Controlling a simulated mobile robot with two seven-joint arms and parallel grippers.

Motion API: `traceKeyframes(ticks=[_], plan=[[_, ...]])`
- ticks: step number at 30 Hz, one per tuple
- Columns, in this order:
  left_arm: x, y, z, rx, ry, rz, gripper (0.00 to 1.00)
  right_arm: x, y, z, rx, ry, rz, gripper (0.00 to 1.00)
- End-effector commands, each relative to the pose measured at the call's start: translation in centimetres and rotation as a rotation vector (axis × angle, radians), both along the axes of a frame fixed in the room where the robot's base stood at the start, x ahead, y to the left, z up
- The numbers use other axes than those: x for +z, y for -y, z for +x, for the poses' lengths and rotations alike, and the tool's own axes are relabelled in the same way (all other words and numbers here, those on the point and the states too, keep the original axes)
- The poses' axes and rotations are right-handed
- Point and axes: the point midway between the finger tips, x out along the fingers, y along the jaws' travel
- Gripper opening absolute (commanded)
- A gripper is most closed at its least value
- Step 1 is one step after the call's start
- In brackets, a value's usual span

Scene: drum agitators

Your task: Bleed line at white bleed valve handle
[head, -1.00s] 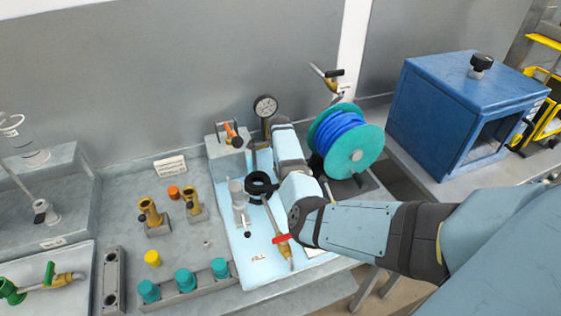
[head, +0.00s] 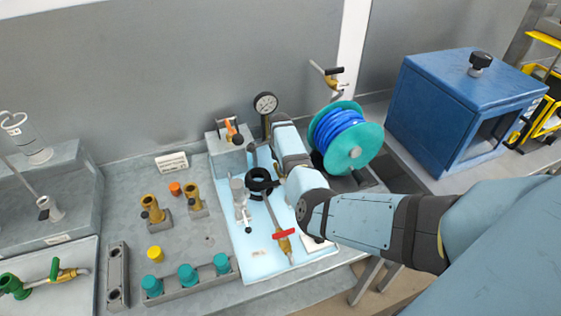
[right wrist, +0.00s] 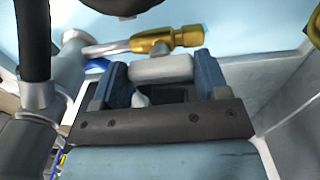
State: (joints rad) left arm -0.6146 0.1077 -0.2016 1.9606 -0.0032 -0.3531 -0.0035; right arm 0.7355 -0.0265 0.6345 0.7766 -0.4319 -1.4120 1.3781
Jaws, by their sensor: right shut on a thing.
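My right gripper (right wrist: 162,72) is shut on a short white cylindrical handle (right wrist: 161,68), the white bleed valve handle, which lies crosswise between its two blue fingers. A brass fitting (right wrist: 166,40) on a grey metal pipe is just beyond the handle in the right wrist view. In the head view my right arm reaches in from the right over the light-blue tray (head: 262,262). The wrist bends toward the back of the tray, and the grasp cannot be made out there. My left gripper is not in view.
A pressure gauge (head: 265,103) and an orange-handled valve (head: 231,130) stand behind the tray. A blue hose reel (head: 345,138) is close right of my wrist. A black ring (head: 259,181) and a red-handled valve (head: 283,235) are near the arm. Brass fittings (head: 153,210) stand left.

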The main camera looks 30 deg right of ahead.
Motion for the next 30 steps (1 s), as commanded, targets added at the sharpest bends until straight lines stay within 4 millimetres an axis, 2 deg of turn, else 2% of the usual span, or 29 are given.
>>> traceKeyframes(ticks=[2, 3, 6, 17, 20, 30], plan=[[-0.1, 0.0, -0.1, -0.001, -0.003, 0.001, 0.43, 0.1, 0.0, 0.1, 0.002, 0.002, 0.000, 0.44], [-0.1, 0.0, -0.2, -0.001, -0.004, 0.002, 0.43, 0.1, 0.0, 0.1, 0.002, 0.002, 0.000, 0.73], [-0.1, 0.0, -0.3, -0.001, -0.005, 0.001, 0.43, 0.1, 0.0, 0.1, 0.002, 0.002, 0.000, 0.94], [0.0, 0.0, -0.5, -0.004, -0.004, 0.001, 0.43, 0.6, 0.0, 0.1, 0.000, 0.001, -0.001, 0.94], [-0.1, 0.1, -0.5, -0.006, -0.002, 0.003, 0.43, 1.8, 0.0, 0.1, 0.000, 0.003, -0.002, 0.94], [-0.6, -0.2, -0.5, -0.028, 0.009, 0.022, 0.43, 9.4, -0.1, 0.1, 0.000, 0.005, -0.001, 0.94]])
